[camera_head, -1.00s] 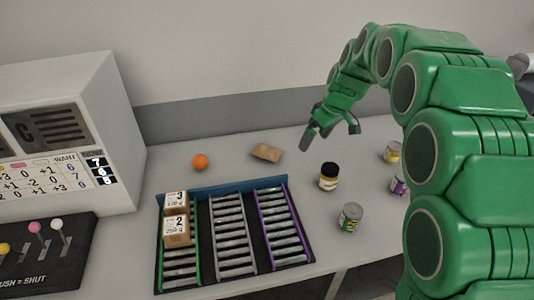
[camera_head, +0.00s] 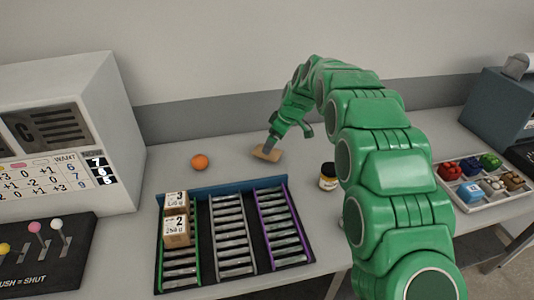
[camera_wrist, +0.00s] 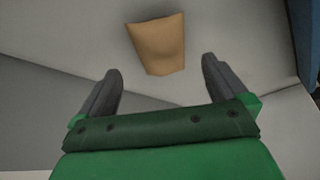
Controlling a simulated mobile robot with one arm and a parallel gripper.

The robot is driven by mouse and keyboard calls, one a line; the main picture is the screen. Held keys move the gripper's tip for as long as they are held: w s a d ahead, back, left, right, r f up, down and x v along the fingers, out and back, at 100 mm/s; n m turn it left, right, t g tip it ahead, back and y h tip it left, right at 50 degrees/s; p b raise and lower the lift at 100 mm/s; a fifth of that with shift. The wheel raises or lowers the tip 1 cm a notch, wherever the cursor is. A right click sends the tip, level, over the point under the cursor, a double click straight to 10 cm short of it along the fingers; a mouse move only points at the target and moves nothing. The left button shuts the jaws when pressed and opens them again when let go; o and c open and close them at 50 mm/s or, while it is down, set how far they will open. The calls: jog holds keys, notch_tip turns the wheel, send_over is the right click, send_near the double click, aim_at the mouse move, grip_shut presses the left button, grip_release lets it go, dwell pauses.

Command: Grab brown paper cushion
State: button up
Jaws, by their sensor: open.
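The brown paper cushion (camera_head: 267,153) lies on the grey table behind the racks in the head view. In the wrist view the cushion (camera_wrist: 158,44) shows whole, a tan four-sided shape beyond my fingertips and between their lines. My gripper (camera_head: 288,142) is open and empty, close to the cushion at its right. In the head view its dark finger overlaps the cushion's edge; I cannot tell whether it touches. In the wrist view both grey fingers of my gripper (camera_wrist: 162,66) are spread apart with nothing between them.
An orange ball (camera_head: 200,162) lies left of the cushion. A dark-lidded jar (camera_head: 327,176) stands to the right. A rack with rollers (camera_head: 233,232) holds two boxes (camera_head: 176,230) in front. A white tray (camera_head: 488,190) of coloured items sits far right. Table around the cushion is clear.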

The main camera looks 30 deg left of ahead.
jog(key=shift+x, duration=2.7)
jog(key=shift+s, duration=0.1)
jog(key=c, duration=1)
